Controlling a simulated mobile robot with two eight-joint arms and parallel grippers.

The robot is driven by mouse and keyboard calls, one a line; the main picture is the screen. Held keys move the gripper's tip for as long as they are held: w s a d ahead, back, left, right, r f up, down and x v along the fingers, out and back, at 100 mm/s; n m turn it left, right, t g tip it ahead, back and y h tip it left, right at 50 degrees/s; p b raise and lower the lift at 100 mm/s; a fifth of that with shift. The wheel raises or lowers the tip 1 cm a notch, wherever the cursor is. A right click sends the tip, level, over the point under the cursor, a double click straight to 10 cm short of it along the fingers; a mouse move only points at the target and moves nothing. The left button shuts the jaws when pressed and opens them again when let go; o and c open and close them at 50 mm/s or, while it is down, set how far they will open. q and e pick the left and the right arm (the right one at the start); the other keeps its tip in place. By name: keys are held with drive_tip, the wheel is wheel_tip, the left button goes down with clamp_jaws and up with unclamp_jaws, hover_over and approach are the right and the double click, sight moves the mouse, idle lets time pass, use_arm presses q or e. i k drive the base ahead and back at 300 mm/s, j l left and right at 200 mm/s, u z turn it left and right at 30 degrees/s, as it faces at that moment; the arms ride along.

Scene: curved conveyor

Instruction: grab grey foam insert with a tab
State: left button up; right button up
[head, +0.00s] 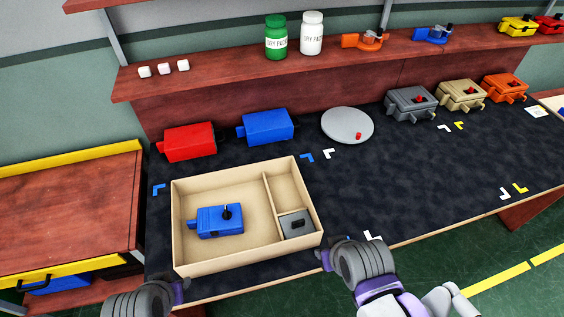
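A small grey square piece with a dark raised tab (289,229) lies in the lower right compartment of the beige divided box (218,266). A blue block with a black knob (213,225) lies in the box's large left compartment. A larger grey block with a red knob (403,107) stands at the back right of the table. My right gripper (325,260) is at the box's lower right corner, close to the small grey piece but outside the compartment. My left gripper (181,291) is below the box's lower left corner. Neither gripper's finger gap shows clearly.
A red block (190,142), a blue block (267,127) and a round grey plate with a red knob (345,126) line the back. Beige (458,97) and orange (504,88) blocks stand further right. The dark tabletop right of the box is mostly clear.

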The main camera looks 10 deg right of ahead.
sight(298, 224)
drive_tip(key=k+j, duration=0.1)
drive_tip(key=j, duration=0.9)
drive_tip(key=k+j, duration=0.15)
drive_tip(key=j, duration=0.35)
drive_tip(key=l, duration=0.75)
drive_tip(key=i+z, duration=0.05)
